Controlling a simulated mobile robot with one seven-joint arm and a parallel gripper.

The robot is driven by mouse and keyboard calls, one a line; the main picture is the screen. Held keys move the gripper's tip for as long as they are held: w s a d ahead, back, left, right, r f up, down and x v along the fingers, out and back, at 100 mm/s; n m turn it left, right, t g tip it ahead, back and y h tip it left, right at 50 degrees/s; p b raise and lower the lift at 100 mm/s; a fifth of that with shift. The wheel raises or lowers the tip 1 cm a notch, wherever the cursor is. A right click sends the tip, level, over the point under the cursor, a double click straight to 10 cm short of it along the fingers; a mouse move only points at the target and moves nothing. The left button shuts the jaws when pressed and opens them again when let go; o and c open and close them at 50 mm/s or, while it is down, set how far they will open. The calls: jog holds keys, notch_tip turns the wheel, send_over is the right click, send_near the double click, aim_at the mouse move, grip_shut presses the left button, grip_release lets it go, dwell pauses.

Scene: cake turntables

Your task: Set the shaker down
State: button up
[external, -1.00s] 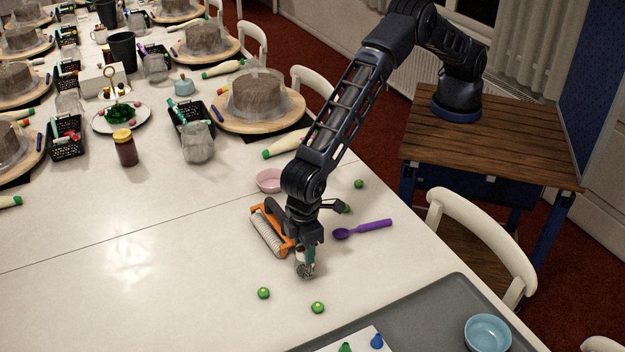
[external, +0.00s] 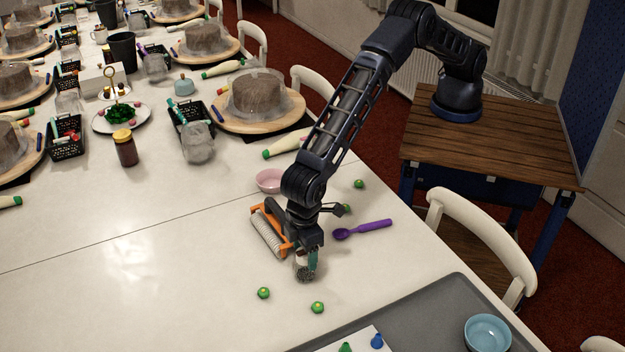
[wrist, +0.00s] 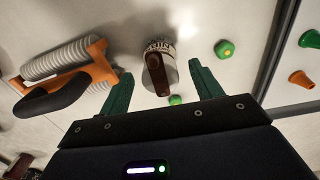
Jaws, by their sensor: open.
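The shaker (wrist: 160,66) is a small metal container with a brown handle or strip. In the wrist view it stands on the white table between the two green fingers of my gripper (wrist: 165,88), with a gap to each finger. In the external view the shaker (external: 303,272) is partly hidden behind my gripper (external: 309,264), which is low over the table. My gripper is open.
A roller with an orange frame (external: 257,222) lies close beside my gripper. A grey tray (external: 455,290) is at the front right. The table left of the roller is clear.

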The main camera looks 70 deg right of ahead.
notch_tip(320, 180, up, 12)
dwell(0.5)
